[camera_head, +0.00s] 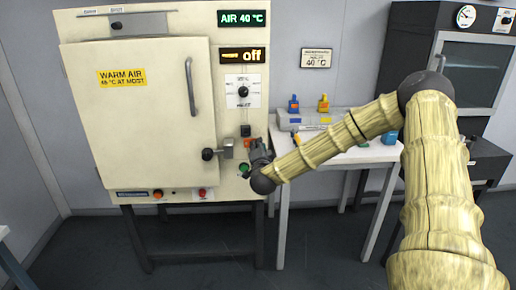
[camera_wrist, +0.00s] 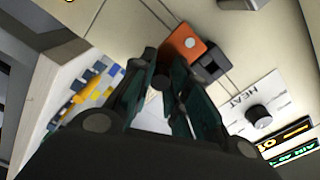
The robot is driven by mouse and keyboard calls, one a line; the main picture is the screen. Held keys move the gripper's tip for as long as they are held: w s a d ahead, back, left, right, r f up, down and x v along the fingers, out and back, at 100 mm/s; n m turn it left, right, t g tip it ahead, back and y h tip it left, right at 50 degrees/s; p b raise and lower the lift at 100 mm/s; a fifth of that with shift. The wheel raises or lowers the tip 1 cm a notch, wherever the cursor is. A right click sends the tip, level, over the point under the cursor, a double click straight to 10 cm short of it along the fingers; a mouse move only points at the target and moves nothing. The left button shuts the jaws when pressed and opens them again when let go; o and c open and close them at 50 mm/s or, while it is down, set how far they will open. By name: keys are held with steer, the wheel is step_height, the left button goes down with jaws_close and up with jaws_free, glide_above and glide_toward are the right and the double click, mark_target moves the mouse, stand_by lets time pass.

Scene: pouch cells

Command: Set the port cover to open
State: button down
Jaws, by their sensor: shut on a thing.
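The port cover looks to be the small orange plate (camera_head: 248,142) on the right part of the cream warm-air cabinet's front, just below a black block (camera_head: 245,130). In the wrist view the orange plate (camera_wrist: 184,46) is tilted and has a pale round spot, with the black block (camera_wrist: 212,66) beside it. My gripper (camera_head: 255,150) is at the plate from the right. In the wrist view my gripper's dark green fingers (camera_wrist: 168,78) close together at the plate's near edge, shut on it. The exact grip is partly hidden by the fingers.
The cabinet door (camera_head: 140,120) is closed, with a latch (camera_head: 222,150) left of my gripper. A heat dial (camera_head: 243,91) sits above, and its display reads off. A white table (camera_head: 345,158) with small coloured bottles and a tray stands to the right, under my arm.

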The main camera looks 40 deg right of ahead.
steer(key=c, duration=1.3)
jaws_free()
steer(key=shift+s+d+f, duration=0.1)
steer(key=shift+d, duration=0.05)
steer(key=v, duration=1.2)
